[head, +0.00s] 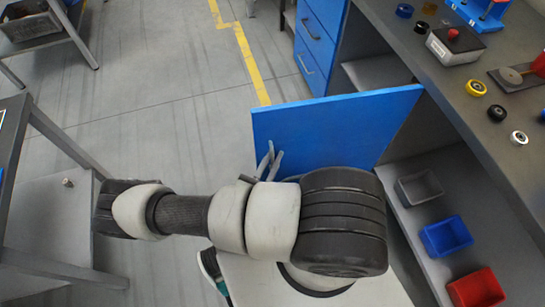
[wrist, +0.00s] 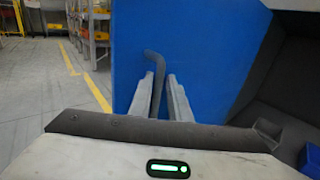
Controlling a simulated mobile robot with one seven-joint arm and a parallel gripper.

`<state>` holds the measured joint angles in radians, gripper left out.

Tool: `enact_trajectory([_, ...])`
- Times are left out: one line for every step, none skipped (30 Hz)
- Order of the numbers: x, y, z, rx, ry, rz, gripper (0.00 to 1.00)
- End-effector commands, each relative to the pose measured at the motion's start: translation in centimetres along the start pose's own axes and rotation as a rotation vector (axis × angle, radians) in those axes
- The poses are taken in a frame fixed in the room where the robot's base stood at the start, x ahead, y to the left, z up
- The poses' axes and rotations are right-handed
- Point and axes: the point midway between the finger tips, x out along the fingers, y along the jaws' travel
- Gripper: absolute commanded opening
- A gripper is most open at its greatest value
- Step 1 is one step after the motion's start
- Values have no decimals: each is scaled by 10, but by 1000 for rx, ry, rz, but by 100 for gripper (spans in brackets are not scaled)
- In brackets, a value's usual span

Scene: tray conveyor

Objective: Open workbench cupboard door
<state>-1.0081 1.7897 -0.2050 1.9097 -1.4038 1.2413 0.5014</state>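The blue cupboard door (head: 335,130) stands swung out from the workbench, and the cupboard interior shows to its right in the head view. The door also fills the middle of the wrist view (wrist: 215,45). Its dark grey bar handle (wrist: 155,60) bends near the top and runs down between my fingers. My gripper (wrist: 161,76) is at the door's face, with one finger on each side of the handle. The fingers look apart, with narrow gaps beside the bar, so it is open around the handle. In the head view my gripper (head: 270,160) is partly hidden by my arm.
The workbench top (head: 440,75) at right carries small rings and a red-button box (head: 455,45). A grey bin (head: 420,187), a blue bin (head: 447,236) and a red bin (head: 476,288) sit on the shelf inside. Blue drawers (head: 318,40) stand behind the door.

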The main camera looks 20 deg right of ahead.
Motion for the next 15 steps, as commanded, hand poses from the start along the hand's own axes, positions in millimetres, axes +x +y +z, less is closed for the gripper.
enact_trajectory([0, 1, 0, 1, 0, 1, 17])
enact_trajectory([0, 1, 0, 1, 0, 1, 17])
enact_trajectory([0, 1, 0, 1, 0, 2, 17])
enact_trajectory([0, 1, 0, 1, 0, 2, 17])
enact_trajectory([0, 1, 0, 1, 0, 2, 17])
enact_trajectory([-1, 1, 0, 1, 0, 2, 17])
enact_trajectory([-2, 2, 0, 2, 0, 3, 17])
enact_trajectory([-4, 2, 0, 2, 1, 3, 17])
enact_trajectory([-8, 2, 0, 2, 1, 4, 17])
enact_trajectory([-11, 2, 0, 2, 2, 4, 17])
enact_trajectory([-15, 3, 0, 2, 2, 5, 17])
enact_trajectory([-22, 3, 0, 3, 1, 5, 17])
enact_trajectory([-28, 3, 0, 3, 2, 5, 17])
enact_trajectory([-35, 3, 0, 3, 3, 6, 17])
enact_trajectory([-44, 3, 0, 4, 3, 5, 17])
